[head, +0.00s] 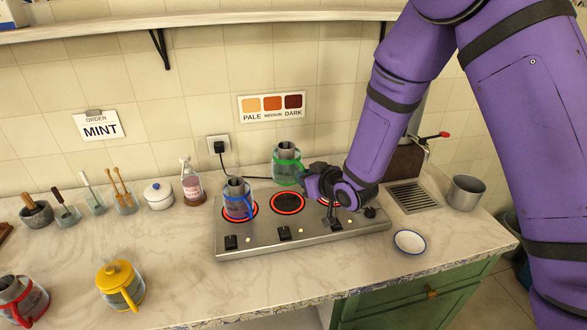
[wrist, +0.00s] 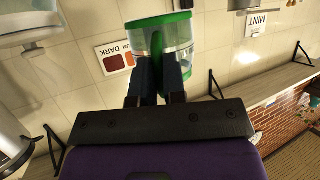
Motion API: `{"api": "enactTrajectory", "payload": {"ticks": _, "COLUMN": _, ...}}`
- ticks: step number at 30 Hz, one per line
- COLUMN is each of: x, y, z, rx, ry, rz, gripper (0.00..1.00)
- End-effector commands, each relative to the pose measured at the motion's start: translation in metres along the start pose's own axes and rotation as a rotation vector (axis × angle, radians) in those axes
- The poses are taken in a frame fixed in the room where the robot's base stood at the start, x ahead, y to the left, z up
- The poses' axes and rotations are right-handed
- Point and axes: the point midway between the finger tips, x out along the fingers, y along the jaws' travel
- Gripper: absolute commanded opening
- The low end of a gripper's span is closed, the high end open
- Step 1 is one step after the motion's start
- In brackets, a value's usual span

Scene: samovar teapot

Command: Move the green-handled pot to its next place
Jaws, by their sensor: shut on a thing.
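The green-handled pot (head: 287,168) is a glass pot with a grey top and green bands, seen in front of the tiled wall at the back of the hob. My gripper (head: 306,182) reaches it from the right and is shut on it. In the wrist view the pot (wrist: 172,38) sits at the fingertips of my gripper (wrist: 160,72), with its green rim toward the top of the picture. It appears held above the hob's back edge; the exact gap below it is unclear. The fingers' contact is partly hidden.
The hob (head: 262,244) has a blue-handled pot (head: 238,200) on its left glowing burner. The middle burner (head: 287,203) glows and looks bare; my arm partly covers the right one. A white dish (head: 409,241) lies to the right. Yellow (head: 120,285) and red (head: 22,300) pots stand front left.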

Motion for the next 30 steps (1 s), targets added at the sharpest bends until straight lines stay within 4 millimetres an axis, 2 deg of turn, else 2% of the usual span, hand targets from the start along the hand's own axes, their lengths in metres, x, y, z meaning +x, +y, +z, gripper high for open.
{"api": "enactTrajectory", "payload": {"ticks": 7, "x": 0.005, "y": 0.0, "z": 0.011, "rx": 0.001, "ry": 0.0, "rz": 0.0, "gripper": 0.0}}
{"api": "enactTrajectory", "payload": {"ticks": 21, "x": 0.023, "y": 0.0, "z": 0.055, "rx": 0.0, "ry": 0.0, "rz": 0.0, "gripper": 0.0}}
{"api": "enactTrajectory", "payload": {"ticks": 30, "x": 0.031, "y": 0.0, "z": 0.076, "rx": 0.0, "ry": 0.001, "rz": -0.001, "gripper": 0.0}}
